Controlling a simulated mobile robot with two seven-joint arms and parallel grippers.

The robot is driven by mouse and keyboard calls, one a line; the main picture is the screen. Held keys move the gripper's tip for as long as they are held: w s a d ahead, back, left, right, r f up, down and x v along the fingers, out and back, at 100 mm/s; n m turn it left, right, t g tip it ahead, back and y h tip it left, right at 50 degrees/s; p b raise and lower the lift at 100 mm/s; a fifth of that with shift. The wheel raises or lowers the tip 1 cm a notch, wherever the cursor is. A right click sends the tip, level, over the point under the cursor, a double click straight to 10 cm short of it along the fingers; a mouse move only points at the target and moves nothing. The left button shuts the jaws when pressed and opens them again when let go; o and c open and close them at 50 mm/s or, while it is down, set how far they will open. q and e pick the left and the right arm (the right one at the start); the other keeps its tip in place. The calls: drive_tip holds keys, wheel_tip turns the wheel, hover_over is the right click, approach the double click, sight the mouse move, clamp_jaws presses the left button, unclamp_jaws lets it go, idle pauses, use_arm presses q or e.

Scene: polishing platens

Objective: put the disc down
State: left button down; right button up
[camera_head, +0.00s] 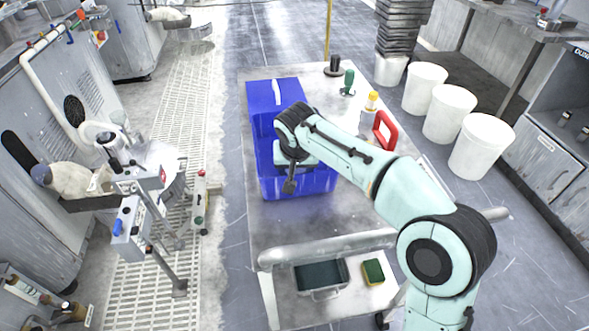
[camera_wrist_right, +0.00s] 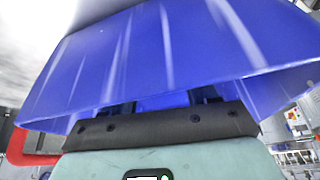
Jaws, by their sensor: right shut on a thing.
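The blue crate (camera_head: 322,182) stands on the grey table. My right gripper (camera_head: 290,184) reaches into the crate from above, near its front end, and is shut on the disc. The disc itself is hidden from the head by the gripper and wrist, and I cannot make out its outline. In the right wrist view, a large streaked blue surface (camera_wrist_right: 160,55) fills most of the picture. The dark fingers (camera_wrist_right: 160,103) of the right gripper show only in part below its edge. I cannot tell how far the disc is from the crate floor. My left gripper is not in view.
A grey tray (camera_head: 321,276) and a sponge (camera_head: 373,272) lie at the near end. White buckets (camera_head: 482,147) stand to the right.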

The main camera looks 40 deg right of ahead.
drive_tip(key=shift+r, duration=0.15)
drive_tip(key=shift+f, duration=0.25)
drive_tip(key=o, duration=1.1)
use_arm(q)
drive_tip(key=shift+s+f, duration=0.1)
use_arm(e)
drive_tip(key=shift+r, duration=0.15)
drive_tip(key=shift+a+r, duration=0.1)
drive_tip(key=shift+r, duration=0.25)
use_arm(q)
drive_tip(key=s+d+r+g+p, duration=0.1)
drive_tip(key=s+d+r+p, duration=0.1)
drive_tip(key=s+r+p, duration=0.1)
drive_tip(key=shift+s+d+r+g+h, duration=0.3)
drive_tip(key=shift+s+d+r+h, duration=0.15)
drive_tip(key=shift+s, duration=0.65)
use_arm(e)
drive_tip(key=v, duration=1.1)
drive_tip(key=shift+s+r, duration=0.2)
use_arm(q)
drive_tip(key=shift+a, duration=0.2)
use_arm(e)
drive_tip(key=shift+a, duration=0.15)
